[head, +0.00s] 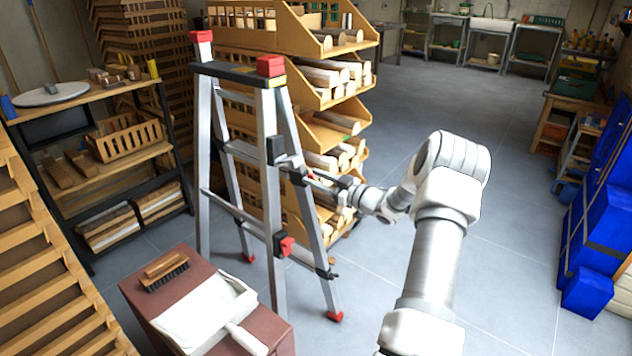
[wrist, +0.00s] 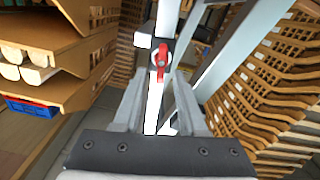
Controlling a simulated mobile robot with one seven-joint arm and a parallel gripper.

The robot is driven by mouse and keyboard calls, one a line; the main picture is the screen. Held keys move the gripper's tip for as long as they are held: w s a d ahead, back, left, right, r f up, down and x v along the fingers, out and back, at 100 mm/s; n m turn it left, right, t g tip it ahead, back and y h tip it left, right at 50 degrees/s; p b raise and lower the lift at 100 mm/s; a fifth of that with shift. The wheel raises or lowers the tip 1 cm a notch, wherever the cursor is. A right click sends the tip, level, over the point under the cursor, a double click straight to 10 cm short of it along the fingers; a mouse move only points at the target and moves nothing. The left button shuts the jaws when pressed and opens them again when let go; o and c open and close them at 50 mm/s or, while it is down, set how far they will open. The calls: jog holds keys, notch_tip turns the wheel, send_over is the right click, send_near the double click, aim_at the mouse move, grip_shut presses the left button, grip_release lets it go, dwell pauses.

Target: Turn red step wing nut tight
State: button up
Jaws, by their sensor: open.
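A red wing nut (wrist: 161,58) shows in the wrist view on the side of a grey metal rail of the stepladder, its wings roughly upright. My gripper (wrist: 157,88) is open, with one finger on each side of the picture's middle. The wing nut appears just beyond the fingertips, between their lines, and no contact shows. In the head view, my gripper (head: 316,184) is beside the right legs of the stepladder (head: 268,150), at about mid height. The wing nut is too small to make out surely there. A larger red knob (head: 286,245) sits lower on the ladder.
A wooden rack with logs (head: 340,125) stands close behind the ladder. A brown box (head: 141,293) with a dustpan (head: 206,312) and brush (head: 165,275) is in front. Shelving (head: 150,150) stands left, blue crates (head: 600,215) right. The floor (head: 510,190) between is clear.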

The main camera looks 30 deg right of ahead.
jog(key=shift+w, duration=0.15)
grip_shut()
jog(key=shift+r+m+p, duration=0.1)
jog(key=shift+m+p, duration=0.2)
jog(key=shift+p, duration=0.05)
jog(key=m+p, duration=0.3)
jog(key=shift+d+m+h, duration=0.15)
jog(key=shift+m+h, duration=0.15)
jog(key=shift+m, duration=0.1)
jog(key=m+p, duration=0.3)
jog(key=m, duration=0.4)
jog(key=f+m+h+p, duration=0.1)
jog(key=m+p, duration=0.2)
jog(key=m, duration=0.4)
jog(key=d+f+m+g+p, duration=0.1)
jog(key=m+p, duration=0.2)
jog(key=m, duration=0.3)
jog(key=shift+d+f+m+h, duration=0.1)
jog(key=shift+m+h, duration=0.3)
